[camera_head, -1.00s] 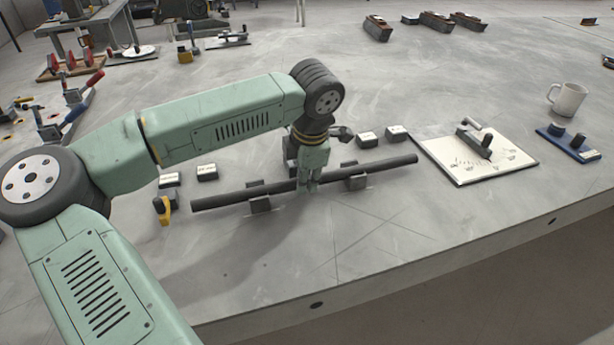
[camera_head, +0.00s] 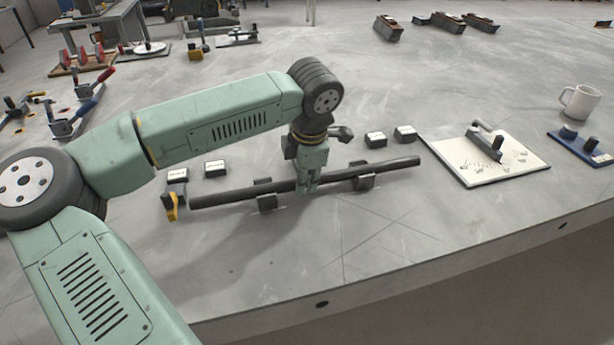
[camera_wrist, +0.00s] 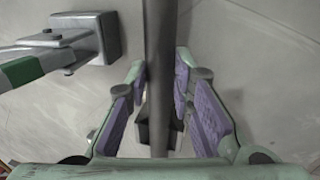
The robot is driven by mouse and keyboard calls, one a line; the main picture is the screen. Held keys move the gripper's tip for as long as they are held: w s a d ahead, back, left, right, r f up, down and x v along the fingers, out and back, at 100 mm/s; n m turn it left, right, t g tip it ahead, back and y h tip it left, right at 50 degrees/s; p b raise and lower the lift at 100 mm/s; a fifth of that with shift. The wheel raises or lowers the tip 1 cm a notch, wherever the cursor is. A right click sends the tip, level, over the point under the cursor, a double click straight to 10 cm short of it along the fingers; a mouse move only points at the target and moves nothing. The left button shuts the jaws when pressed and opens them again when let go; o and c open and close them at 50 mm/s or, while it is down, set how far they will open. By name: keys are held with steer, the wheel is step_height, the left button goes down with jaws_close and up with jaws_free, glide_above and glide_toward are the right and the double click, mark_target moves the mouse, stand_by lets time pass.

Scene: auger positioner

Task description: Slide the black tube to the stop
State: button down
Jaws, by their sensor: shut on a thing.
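The long black tube (camera_head: 228,197) lies across two dark support blocks (camera_head: 267,202) (camera_head: 364,182) near the table's front. My gripper (camera_head: 307,188) is shut on the tube between the supports. In the wrist view, the tube (camera_wrist: 160,60) runs vertically between my gripper's purple-padded fingers (camera_wrist: 165,105). A small black post with a yellow handle (camera_head: 171,207) stands just beyond the tube's left end, with a narrow gap visible. I cannot tell for certain whether it is the stop. The tube's right end sticks out past the right support.
Labelled dark blocks (camera_head: 215,168) (camera_head: 375,139) stand behind the tube. A white board with a dark tool (camera_head: 500,175), a mug (camera_head: 580,102) and a blue tray (camera_head: 565,145) lie to the right. A grey block with a green-striped bar (camera_wrist: 95,40) is beside the tube in the wrist view.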

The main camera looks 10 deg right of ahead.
steer(key=shift+a+b, duration=0.3)
steer(key=shift+a, duration=1.05)
steer(key=c, duration=1.3)
jaws_free()
steer(key=shift+s, duration=0.1)
